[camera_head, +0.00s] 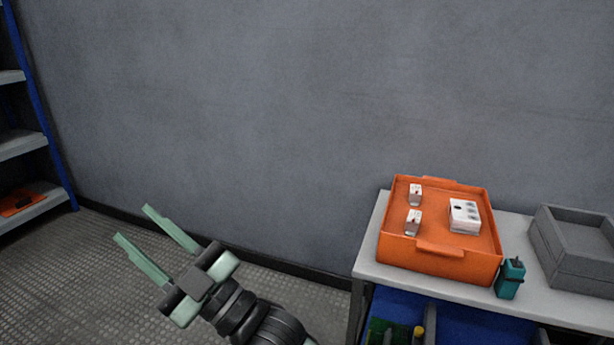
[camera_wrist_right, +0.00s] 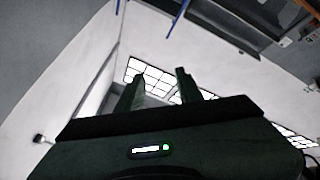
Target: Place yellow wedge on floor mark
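My right gripper (camera_head: 133,222) is open and empty, held above the floor at the lower left of the head view. Its two fingers are apart and point up and left. The right wrist view shows the same open fingers (camera_wrist_right: 159,75) with nothing between them, against the ceiling and walls. I see no yellow wedge in either view. I see no floor mark on the visible floor (camera_head: 75,270). My left gripper is not in view.
A workbench (camera_head: 370,250) at right carries an orange tray (camera_head: 440,262) with small white parts, a teal device (camera_head: 510,279) and a grey tray (camera_head: 575,268). A blue-framed shelf (camera_head: 45,140) stands at far left. A grey wall closes the back; visible floor is clear.

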